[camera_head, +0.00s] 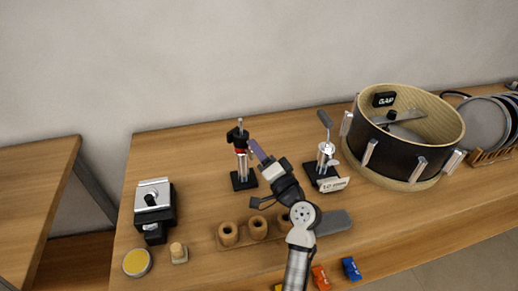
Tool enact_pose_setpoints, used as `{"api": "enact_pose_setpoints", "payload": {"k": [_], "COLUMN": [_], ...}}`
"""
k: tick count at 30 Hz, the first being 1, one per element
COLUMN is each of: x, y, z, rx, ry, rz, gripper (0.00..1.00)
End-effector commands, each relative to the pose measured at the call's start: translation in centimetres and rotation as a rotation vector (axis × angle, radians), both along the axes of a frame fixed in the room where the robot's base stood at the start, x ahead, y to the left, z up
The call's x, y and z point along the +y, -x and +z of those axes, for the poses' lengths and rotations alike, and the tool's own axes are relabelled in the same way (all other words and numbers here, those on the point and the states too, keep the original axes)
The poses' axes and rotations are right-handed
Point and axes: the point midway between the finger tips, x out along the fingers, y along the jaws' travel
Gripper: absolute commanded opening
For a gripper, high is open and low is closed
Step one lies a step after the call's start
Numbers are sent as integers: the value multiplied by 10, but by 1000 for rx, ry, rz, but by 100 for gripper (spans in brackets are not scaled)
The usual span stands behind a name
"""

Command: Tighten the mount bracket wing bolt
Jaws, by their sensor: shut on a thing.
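The mount bracket (238,136) is a small black clamp with a red band on an upright metal post on a black square base, left of centre. My gripper (254,146) reaches up to it from the lower right, its narrow fingers at the bracket's right side. The fingers are shut on what appears to be the wing bolt there. The bolt is too small and too covered by the fingers to make out, so its turn and seating cannot be told. The post stands upright.
A second post with a lever (325,152) and a small label card (334,184) stands to the right. A drum shell (409,170) is beyond it. A wooden block with round holders (239,243) lies in front. A black-and-silver device (153,205) is left. Table is clear between device and bracket.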

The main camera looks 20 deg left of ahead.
Motion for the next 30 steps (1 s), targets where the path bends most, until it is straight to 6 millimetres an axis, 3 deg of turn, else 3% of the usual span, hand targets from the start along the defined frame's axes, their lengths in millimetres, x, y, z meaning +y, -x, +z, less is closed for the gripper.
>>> {"api": "enact_pose_setpoints", "payload": {"k": [3,4,9,20,30], "x": [0,0,0,-5,-58], "y": [0,0,0,3,43], "z": [-1,-1,-1,-3,-20], "rx": [1,1,0,-1,-1], "ry": [2,2,2,0,1], "rz": [1,1,1,-1,-4], "gripper": [11,35,56,56,56]}}
